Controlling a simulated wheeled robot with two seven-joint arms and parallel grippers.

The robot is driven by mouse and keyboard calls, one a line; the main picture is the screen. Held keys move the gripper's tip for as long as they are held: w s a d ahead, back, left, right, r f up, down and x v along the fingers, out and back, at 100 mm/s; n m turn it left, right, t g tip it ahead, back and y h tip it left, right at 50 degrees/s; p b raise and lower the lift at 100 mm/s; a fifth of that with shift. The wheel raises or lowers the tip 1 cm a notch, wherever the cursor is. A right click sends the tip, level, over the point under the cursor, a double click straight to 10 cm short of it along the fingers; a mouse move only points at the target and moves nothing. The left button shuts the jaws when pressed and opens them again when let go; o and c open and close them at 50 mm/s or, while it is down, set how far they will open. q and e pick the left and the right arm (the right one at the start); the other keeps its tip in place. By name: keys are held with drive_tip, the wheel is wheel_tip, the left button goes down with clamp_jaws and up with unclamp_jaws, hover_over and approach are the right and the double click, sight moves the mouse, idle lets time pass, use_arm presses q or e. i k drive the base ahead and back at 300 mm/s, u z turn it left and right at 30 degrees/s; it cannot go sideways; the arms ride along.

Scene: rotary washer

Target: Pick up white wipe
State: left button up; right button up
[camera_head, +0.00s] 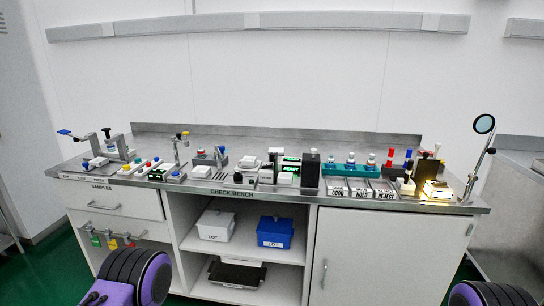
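The steel check bench (330,133) runs across the middle of the view. I cannot tell for sure which thing is the white wipe. Small white pieces lie on the bench: one left of centre (201,171), one near the centre (285,177), and one behind them (247,161). They are too small to tell cloth from block. Neither of my grippers is in view. Only purple and black parts of my arms show at the bottom left and bottom right, in front of and below the bench top.
A white lot box (216,225) and a blue lot box (275,232) stand on the shelf below. A dark block (310,170), bottles in a teal rack (350,168), labelled trays (361,189) and a magnifier (484,124) crowd the bench top.

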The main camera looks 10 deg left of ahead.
sight(280, 151)
drive_tip(key=u, duration=1.15)
drive_tip(key=i, duration=0.9)
drive_tip(key=z, duration=0.3)
